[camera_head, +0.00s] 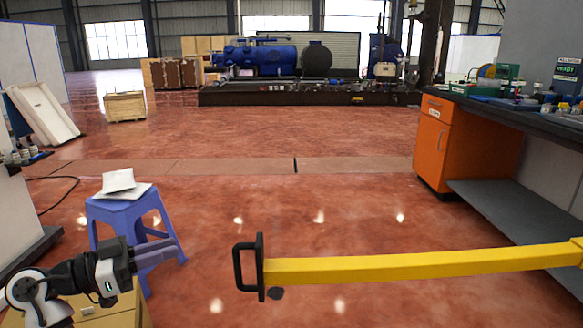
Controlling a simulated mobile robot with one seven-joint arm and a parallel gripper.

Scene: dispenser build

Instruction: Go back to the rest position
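My gripper (178,252) is at the lower left, at the end of my white and black arm. Its grey fingers point to the right, over the floor beside a blue stool (122,212). The fingers look close together, but I cannot tell whether there is a gap between them. I see no object held in them. No marker of a rest position shows.
White sheets or pads (120,184) lie on the stool. A tan wooden box or cabinet (118,312) is below my arm. A yellow bar (420,263) with a black handle crosses the lower right. An orange cabinet (440,150) supports a dark workbench. The middle floor is clear.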

